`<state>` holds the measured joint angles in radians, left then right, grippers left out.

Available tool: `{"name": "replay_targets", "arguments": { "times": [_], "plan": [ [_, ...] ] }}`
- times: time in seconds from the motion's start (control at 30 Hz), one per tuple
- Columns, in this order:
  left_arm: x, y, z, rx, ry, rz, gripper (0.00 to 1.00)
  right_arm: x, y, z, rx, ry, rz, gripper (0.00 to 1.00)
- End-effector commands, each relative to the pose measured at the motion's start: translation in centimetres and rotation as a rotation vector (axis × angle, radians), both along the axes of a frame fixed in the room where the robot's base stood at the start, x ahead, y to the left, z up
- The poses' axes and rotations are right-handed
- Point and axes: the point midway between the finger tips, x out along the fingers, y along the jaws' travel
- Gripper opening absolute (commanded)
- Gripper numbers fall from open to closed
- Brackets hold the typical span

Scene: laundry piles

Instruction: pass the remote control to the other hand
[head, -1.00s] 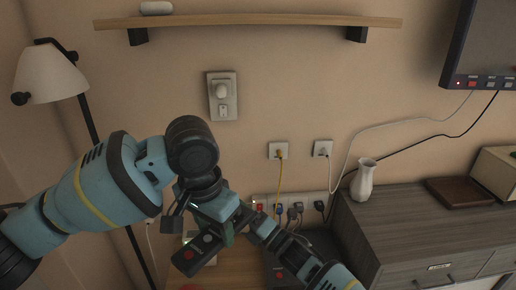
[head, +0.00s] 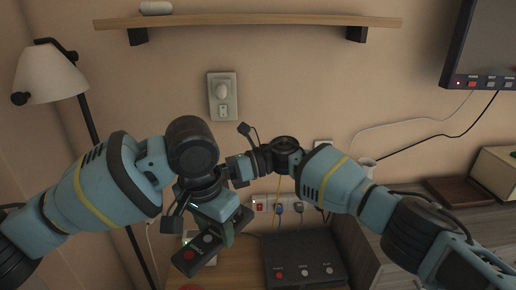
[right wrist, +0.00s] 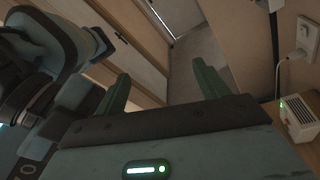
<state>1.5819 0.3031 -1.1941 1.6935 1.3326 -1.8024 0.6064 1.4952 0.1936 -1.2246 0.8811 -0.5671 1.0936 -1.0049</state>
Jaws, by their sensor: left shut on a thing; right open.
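The remote control (head: 192,262) is a dark bar with red and grey buttons. It is held tilted above the wooden table, in the lower middle of the head view. My left gripper (head: 226,232) is shut on it, with green fingers across its middle part. My right gripper (head: 240,170) is just above and behind the left gripper in the head view, its fingertips partly hidden there. In the right wrist view its two green fingers (right wrist: 163,88) are spread with nothing between them. I cannot make out the remote control in that view.
A dark box with buttons (head: 305,268) stands on the wooden table (head: 240,275), below my right arm. A power strip (head: 261,206) with plugs and cables is behind it. A lamp (head: 50,75) stands left. A grey dresser (head: 375,235) is at right, and a shelf (head: 250,20) hangs above.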

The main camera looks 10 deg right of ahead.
Motion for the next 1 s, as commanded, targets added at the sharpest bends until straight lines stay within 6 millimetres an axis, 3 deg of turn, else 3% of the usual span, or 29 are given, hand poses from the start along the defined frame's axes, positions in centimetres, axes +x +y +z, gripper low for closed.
{"name": "replay_targets", "arguments": {
  "times": [0.03,0.37,0.6,0.73,1.0],
  "plan": [
    [0.0,0.0,0.1,-0.001,-0.001,0.0,0.21,-0.3,-0.3,-1.0,-0.07,0.012,0.016,0.73],
    [0.0,0.0,0.1,0.0,-0.001,0.0,0.21,-2.1,-2.0,1.1,-0.322,-0.408,0.322,0.73],
    [0.0,0.0,0.1,0.0,-0.001,0.0,0.21,-2.4,-6.8,4.0,-0.578,-0.709,0.638,0.73],
    [0.0,0.0,0.1,-0.001,-0.001,0.0,0.21,-2.3,-9.5,5.8,-0.681,-0.793,0.769,0.73],
    [0.0,0.0,0.1,-0.001,-0.001,0.0,0.21,-2.3,-11.8,7.6,-0.763,-0.842,0.883,0.73]
  ]
}}
